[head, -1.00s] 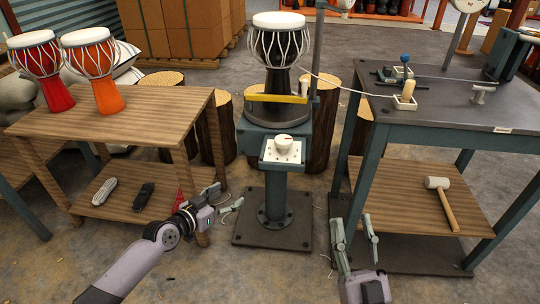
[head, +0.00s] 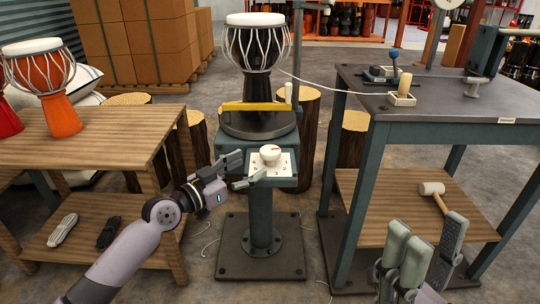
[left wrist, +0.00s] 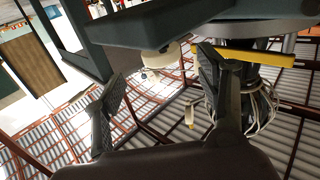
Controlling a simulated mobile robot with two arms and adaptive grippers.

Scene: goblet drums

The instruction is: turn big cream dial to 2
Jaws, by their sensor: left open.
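The big cream dial (head: 270,153) sits on a white marked panel (head: 285,168) on the front of the teal drum stand. A red mark shows on the dial's top; the panel's numbers are too small to read. My left gripper (head: 240,170) is open just left of the dial, fingers pointing toward it, apart from it. In the left wrist view the dial (left wrist: 161,56) appears beyond the open fingers (left wrist: 165,95), below the stand's dark edge. My right gripper (head: 428,226) is open and empty at the lower right, in front of the right table.
A goblet drum (head: 257,42) stands on the stand's round plate above the dial, with a yellow bar (head: 252,106) in front. The wooden table (head: 90,135) is at left, near my left arm. The dark workbench (head: 450,100) is at right, with a mallet (head: 436,192) on its lower shelf.

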